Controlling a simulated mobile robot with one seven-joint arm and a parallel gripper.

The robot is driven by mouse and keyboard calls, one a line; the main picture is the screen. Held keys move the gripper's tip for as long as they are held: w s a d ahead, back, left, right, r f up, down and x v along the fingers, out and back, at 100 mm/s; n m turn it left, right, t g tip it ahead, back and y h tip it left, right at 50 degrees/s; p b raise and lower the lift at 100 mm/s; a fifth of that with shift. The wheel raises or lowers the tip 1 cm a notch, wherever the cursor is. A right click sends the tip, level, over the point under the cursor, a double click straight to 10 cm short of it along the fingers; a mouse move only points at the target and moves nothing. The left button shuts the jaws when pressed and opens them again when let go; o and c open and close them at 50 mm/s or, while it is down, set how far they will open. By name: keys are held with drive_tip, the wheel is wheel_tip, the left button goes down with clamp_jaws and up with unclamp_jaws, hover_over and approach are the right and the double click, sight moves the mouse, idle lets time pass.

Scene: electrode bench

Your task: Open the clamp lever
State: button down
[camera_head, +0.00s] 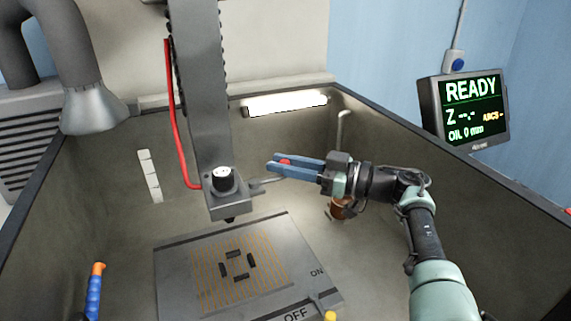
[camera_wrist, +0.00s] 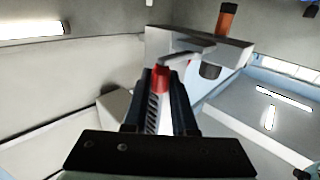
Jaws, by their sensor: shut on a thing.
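The clamp lever (camera_head: 262,182) is a thin grey rod with a red tip (camera_head: 285,162). It sticks out to the right from the grey clamp head (camera_head: 225,200) at the bottom of the vertical column. My gripper (camera_head: 272,164) reaches in from the right, its blue fingers shut on the red tip of the lever. In the wrist view the red tip (camera_wrist: 161,78) sits between my fingers, and the pale lever arm (camera_wrist: 176,60) bends from it towards the grey head (camera_wrist: 180,43). The fingers hide part of the tip.
Below the head lies a flat plate (camera_head: 170,270) with dark blocks and ON/OFF marks. A red cable (camera_head: 170,110) runs down the column. Tank walls surround the area. A blue tool with an orange top (camera_head: 95,290) stands at lower left. The monitor (camera_head: 466,108) reads READY.

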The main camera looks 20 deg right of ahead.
drive_tip(key=c, duration=0.7)
unclamp_jaws()
drive_tip(key=shift+w+a, duration=0.1)
drive_tip(key=shift+a, duration=0.05)
drive_tip(key=b+v, duration=0.2)
drive_tip(key=v, duration=1.1)
drive_tip(key=shift+b, duration=0.35)
